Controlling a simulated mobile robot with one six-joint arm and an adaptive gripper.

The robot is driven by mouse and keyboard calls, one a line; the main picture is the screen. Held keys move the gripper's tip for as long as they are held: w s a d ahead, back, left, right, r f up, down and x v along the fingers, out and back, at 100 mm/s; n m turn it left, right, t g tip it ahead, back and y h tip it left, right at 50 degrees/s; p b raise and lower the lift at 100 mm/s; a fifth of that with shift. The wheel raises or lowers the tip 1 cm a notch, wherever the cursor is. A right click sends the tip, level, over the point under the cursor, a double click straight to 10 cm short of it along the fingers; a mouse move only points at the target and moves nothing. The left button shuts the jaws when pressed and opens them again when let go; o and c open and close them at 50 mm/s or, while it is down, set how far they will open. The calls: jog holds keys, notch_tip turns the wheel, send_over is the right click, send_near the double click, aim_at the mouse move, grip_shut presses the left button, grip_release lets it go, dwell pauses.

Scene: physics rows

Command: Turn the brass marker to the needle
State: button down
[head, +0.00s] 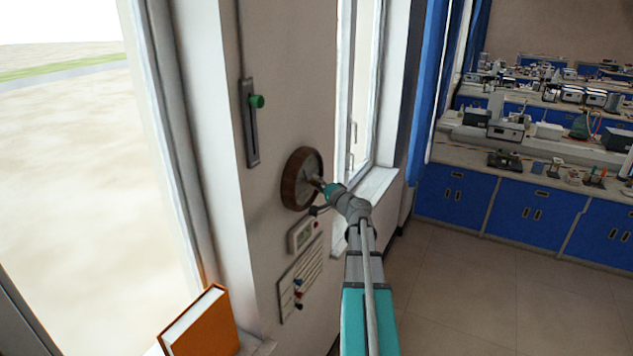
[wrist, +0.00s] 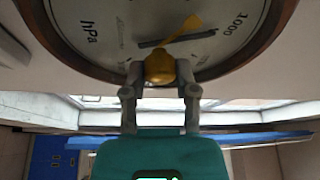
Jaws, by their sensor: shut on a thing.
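A round barometer with a dark wooden rim (head: 290,186) hangs on the wall. Its pale dial, marked hPa and 1000, fills the top of the wrist view (wrist: 118,48). The brass knob (wrist: 160,67) stands at the dial's middle, and the yellow brass marker (wrist: 188,27) runs from it to the upper right. The dark needle (wrist: 200,36) lies nearly level, at an angle to the marker; which end is its tip I cannot tell. My gripper (wrist: 160,76) is shut on the brass knob, one finger at each side. It also shows at the dial in the head view (head: 325,188).
A slider with a green knob (head: 257,101) is on the wall above left. A small display box (head: 301,235) and a panel with coloured knobs (head: 299,280) are below. An orange book (head: 207,325) stands on the sill. Open floor lies to the right.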

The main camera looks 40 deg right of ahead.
jog(key=shift+f, duration=0.1)
dwell(0.5)
jog(key=shift+c, duration=2)
grip_release()
jog(key=shift+m, duration=0.3)
